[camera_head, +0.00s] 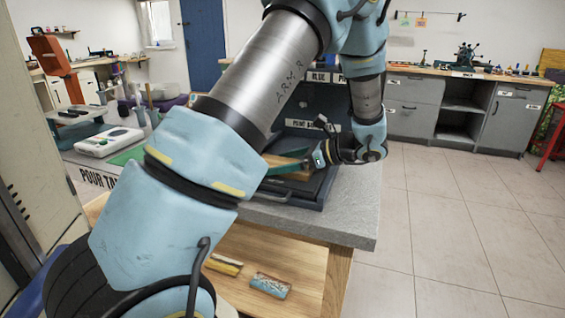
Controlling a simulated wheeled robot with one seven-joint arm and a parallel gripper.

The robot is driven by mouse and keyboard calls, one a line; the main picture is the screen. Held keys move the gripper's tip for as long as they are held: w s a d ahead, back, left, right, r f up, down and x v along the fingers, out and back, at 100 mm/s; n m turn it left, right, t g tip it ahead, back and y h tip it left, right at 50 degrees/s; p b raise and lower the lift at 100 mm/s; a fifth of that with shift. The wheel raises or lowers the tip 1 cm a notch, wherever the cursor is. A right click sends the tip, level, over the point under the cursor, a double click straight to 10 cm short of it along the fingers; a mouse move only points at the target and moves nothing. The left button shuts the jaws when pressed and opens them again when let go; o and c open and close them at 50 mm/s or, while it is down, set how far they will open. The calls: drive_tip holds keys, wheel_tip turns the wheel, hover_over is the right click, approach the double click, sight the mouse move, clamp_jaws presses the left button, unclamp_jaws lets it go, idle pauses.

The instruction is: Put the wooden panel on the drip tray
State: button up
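A wooden panel, brown with a teal-green strip across it (286,168), shows behind my forearm, which hides its left part. It is over a dark tray (318,192) on the grey table top. I take this tray to be the drip tray; much of it is hidden by my arm and the panel. My gripper (315,157) reaches in from the right, and its fingertips are at the panel's right end. The fingers are too small and overlapped to show whether they are closed on it. I cannot tell whether the panel touches the tray.
A dark labelled box or rack (305,108) stands behind the tray. A white scale-like device (108,142) and cups are on the table's left. A blue patterned piece (270,285) lies on the wooden shelf below. The tiled floor on the right (455,225) is clear.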

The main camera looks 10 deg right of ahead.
drive_tip(key=shift+d+r, duration=0.15)
drive_tip(key=shift+r, duration=0.05)
drive_tip(key=b+v, duration=0.1)
drive_tip(key=v, duration=1)
drive_tip(key=shift+s+d+r, duration=0.1)
drive_tip(key=shift+s+d, duration=0.15)
drive_tip(key=shift+d, duration=0.05)
